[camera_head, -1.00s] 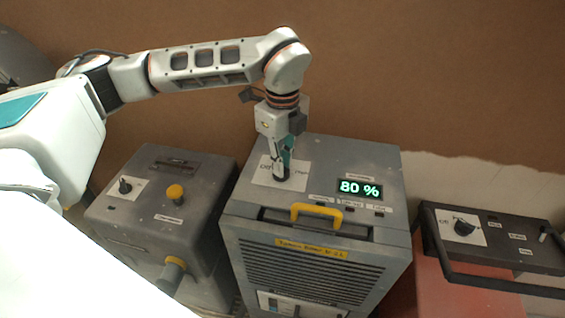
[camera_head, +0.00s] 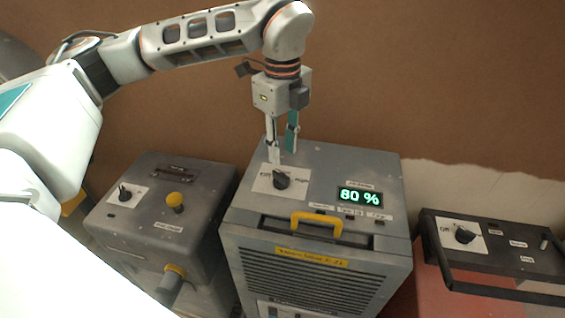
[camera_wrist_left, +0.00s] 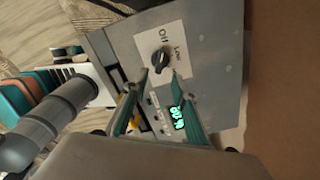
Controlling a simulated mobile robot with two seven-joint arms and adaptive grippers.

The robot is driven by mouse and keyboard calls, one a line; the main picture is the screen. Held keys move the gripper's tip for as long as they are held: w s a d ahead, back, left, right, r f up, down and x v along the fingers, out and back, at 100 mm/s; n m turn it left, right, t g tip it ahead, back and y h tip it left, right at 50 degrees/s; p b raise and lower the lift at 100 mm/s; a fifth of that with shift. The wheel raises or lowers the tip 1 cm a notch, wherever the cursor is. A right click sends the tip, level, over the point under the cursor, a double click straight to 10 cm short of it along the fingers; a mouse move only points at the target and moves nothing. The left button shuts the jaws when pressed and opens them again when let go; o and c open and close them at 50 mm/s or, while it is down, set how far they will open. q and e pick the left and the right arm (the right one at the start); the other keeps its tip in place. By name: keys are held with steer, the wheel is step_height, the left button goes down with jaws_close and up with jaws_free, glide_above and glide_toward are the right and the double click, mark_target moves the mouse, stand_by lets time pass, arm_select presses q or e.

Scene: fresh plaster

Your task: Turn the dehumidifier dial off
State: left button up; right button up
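The dehumidifier (camera_head: 370,165) is the grey box in the middle, with a lit green "80 %" display (camera_head: 360,196). Its black dial (camera_head: 281,180) sits on a white label plate on top and also shows in the left wrist view (camera_wrist_left: 160,60), where "Off" and "Low" are readable. I cannot tell surely which mark the pointer is at. My left gripper (camera_head: 282,153) points down above the dial, its fingers apart and empty. In the wrist view the fingertips (camera_wrist_left: 158,76) are near the dial and not touching it. My right gripper is not in view.
A dark grey machine (camera_head: 140,215) with its own dial (camera_head: 125,193) and a yellow knob (camera_head: 175,201) stands left. A red machine (camera_head: 440,285) with a black top panel, dial (camera_head: 464,235) and bar handle stands right. The dehumidifier has a yellow handle (camera_head: 316,220). A brown wall is behind.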

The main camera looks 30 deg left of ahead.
arm_select(q)
steer(key=shift+r, duration=2.3)
